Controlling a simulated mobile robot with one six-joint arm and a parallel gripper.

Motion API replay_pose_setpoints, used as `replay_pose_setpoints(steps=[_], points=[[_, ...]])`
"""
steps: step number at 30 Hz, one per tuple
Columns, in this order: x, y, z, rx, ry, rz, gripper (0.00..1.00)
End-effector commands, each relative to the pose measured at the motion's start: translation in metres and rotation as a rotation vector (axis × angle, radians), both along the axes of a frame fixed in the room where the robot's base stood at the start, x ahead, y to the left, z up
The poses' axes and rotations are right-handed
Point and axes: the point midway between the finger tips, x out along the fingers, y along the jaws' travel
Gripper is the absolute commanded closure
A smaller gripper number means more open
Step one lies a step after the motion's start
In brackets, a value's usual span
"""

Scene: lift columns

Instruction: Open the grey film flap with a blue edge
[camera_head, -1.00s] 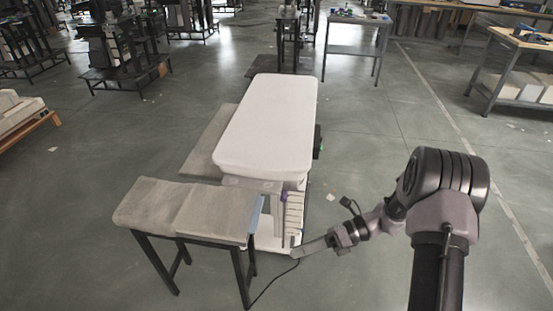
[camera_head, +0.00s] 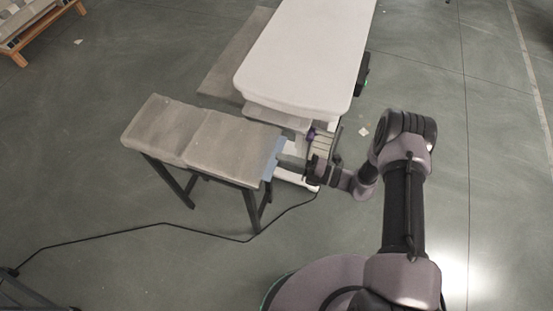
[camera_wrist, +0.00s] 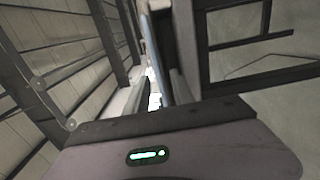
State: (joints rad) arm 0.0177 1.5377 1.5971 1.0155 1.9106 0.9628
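The grey film flap (camera_head: 232,143) lies flat as the right panel on top of a dark-legged stand in the head view. Its light blue edge (camera_head: 273,158) hangs at the right end. In the wrist view a narrow bluish strip (camera_wrist: 160,40) stands just ahead, above the palm. It is probably the blue edge. The fingers are dark and hard to separate there, so their opening is unclear. I cannot tell whether they touch the edge.
The white padded table (camera_head: 305,60) stands behind and right of the stand, with slatted parts below its front end. A second grey panel (camera_head: 160,130) covers the stand's left half. A black cable (camera_head: 165,224) runs along the floor. Floor to the left is open.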

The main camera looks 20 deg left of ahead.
Motion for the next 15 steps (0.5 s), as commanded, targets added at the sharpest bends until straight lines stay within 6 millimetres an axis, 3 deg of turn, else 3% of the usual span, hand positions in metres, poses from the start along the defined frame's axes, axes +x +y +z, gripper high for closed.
replay_pose_setpoints(steps=[6, 15], points=[[0.002, 0.026, 0.000, 0.000, -0.001, 0.000, 0.71], [0.003, 0.029, 0.001, 0.000, -0.001, -0.001, 0.71]])
